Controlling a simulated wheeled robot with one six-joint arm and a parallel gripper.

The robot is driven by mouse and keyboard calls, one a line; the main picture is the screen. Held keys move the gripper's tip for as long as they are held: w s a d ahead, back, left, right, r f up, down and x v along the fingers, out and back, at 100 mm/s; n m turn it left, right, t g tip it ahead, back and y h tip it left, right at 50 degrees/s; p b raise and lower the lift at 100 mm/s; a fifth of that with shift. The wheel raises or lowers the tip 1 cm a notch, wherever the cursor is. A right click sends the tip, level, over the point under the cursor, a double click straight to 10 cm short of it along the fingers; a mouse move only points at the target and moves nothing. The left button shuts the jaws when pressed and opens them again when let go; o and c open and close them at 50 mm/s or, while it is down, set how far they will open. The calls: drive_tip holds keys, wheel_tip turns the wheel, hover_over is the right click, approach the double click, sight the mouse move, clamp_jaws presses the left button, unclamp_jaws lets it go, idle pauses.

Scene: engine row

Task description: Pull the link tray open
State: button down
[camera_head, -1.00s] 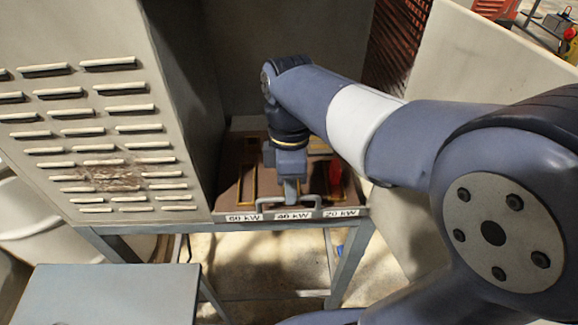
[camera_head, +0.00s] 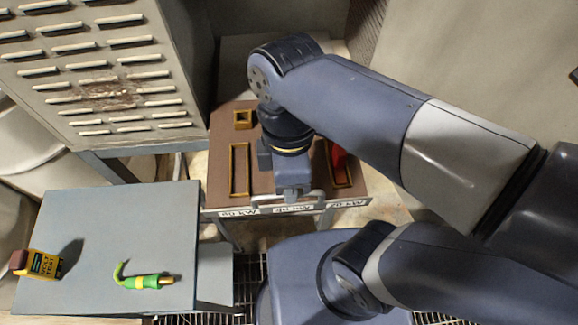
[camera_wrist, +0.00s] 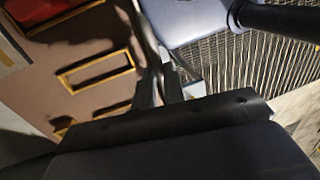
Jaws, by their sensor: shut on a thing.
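The brown link tray (camera_head: 222,140) stands out from the cabinet, with kW labels along its front edge. It has yellow-framed slots (camera_head: 239,170), and a red link (camera_head: 338,157) sits in the right one. My gripper (camera_head: 292,192) is shut on the grey handle (camera_head: 319,197) at the tray's front. In the wrist view my gripper (camera_wrist: 160,88) closes around the handle (camera_wrist: 149,38), beside the tray (camera_wrist: 100,103). My arm covers part of the tray's middle and back.
A louvered cabinet panel (camera_head: 110,75) stands at the left. In front of it, a grey table (camera_head: 105,230) holds a yellow volt tester (camera_head: 44,265) and a green-yellow tool (camera_head: 140,281). A pale panel (camera_head: 480,75) is at the right. Metal grating (camera_wrist: 245,75) lies below.

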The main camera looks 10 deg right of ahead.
drive_tip(key=shift+s, duration=0.1)
drive_tip(key=c, duration=1.5)
unclamp_jaws()
drive_tip(key=shift+r, duration=0.1)
drive_tip(key=r, duration=0.3)
drive_tip(key=w+r, duration=0.1)
drive_tip(key=r, duration=0.3)
drive_tip(key=w+r, duration=0.1)
drive_tip(key=r, duration=0.2)
drive_tip(key=shift+r, duration=0.25)
drive_tip(key=f, duration=0.3)
drive_tip(key=s+f, duration=0.1)
drive_tip(key=f, duration=0.3)
drive_tip(key=s+f, duration=0.1)
drive_tip(key=f, duration=0.2)
drive_tip(key=shift+f, duration=0.35)
drive_tip(key=shift+w, duration=0.35)
